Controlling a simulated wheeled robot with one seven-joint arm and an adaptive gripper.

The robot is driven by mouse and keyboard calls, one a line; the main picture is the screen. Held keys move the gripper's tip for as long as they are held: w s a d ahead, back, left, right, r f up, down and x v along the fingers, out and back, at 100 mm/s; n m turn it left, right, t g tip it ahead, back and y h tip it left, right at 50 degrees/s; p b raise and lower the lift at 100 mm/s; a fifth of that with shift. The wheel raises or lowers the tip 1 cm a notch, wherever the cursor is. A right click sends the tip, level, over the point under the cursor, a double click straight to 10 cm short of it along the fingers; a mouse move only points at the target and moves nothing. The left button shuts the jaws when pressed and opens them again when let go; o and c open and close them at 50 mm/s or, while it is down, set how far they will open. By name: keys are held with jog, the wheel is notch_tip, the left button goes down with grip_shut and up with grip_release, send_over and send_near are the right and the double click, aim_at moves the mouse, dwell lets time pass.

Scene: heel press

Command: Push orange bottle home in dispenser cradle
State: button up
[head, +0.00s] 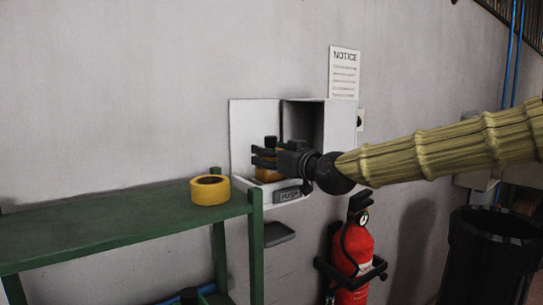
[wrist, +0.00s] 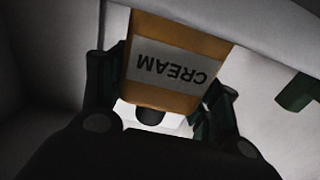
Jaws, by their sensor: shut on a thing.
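The orange bottle (head: 268,175) is at the open wall dispenser (head: 254,118), just above its lower lip, mostly hidden behind my gripper in the head view. In the wrist view the orange bottle (wrist: 178,52) fills the upper middle, its white CREAM label upside down. My gripper (head: 264,157) reaches in from the right and is shut on the bottle. In the wrist view the fingers of my gripper (wrist: 160,95) lie on both sides of it. Whether the bottle touches the cradle is hidden.
A green shelf (head: 110,222) with a roll of yellow tape (head: 210,190) stands left of the dispenser. A small drip tray (head: 279,233) is below it. A red fire extinguisher (head: 352,255) hangs lower right, and a black bin (head: 488,258) stands far right.

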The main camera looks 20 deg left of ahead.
aim_at(271, 137)
jog(key=shift+s+f, duration=0.1)
jog(key=shift+f, duration=0.3)
dwell(0.9)
jog(key=o, duration=1)
jog(key=shift+c, duration=0.2)
jog(key=shift+o, duration=1.1)
jog(key=shift+r, duration=0.15)
jog(key=shift+o, duration=0.3)
jog(key=shift+o, duration=1.2)
jog(key=shift+r, duration=0.2)
jog(key=shift+r+p, duration=1.3)
jog(key=shift+r, duration=2.15)
